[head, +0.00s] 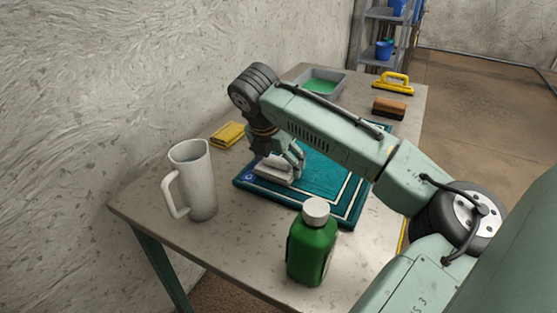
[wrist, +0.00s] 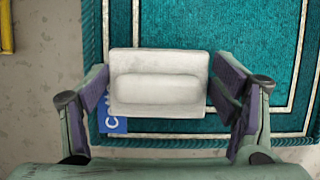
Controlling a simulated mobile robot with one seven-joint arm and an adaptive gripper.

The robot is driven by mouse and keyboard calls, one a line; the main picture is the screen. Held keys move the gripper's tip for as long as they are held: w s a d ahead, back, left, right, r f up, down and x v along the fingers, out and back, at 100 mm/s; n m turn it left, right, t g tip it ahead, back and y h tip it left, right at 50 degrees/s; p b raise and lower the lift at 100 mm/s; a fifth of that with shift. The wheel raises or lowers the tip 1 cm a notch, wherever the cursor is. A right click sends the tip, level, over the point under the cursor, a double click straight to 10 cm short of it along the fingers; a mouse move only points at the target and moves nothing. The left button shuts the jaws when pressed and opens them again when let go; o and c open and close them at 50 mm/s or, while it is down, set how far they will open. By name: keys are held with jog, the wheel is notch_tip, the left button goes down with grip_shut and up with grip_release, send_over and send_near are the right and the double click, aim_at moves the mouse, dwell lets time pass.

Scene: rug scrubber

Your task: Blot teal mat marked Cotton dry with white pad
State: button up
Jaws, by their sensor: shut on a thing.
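The teal mat (head: 325,180) lies flat on the table, with a white inner border line and a dark edge; it also fills much of the wrist view (wrist: 255,35). A blue tag (wrist: 112,122) with white letters starting "CO" shows at its near left corner, the rest hidden by the pad. The white pad (wrist: 158,82), a block with a raised rounded grip, is between the fingers of my gripper (wrist: 160,88). My gripper (head: 280,168) is shut on it at the mat's left part. The pad looks low over or on the mat; contact cannot be told.
A white jug (head: 195,180) stands left of the mat and a green bottle (head: 312,248) stands in front. A yellow cloth (head: 228,134) lies behind left. A grey tray (head: 340,86) of green liquid, a brush (head: 389,107) and a yellow-handled tool (head: 393,84) are at the far end.

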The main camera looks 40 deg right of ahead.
notch_tip(320, 180, up, 5)
jog(key=p, duration=0.4)
jog(key=shift+f+p, duration=0.2)
jog(key=shift+p, duration=0.1)
jog(key=shift+f, duration=0.1)
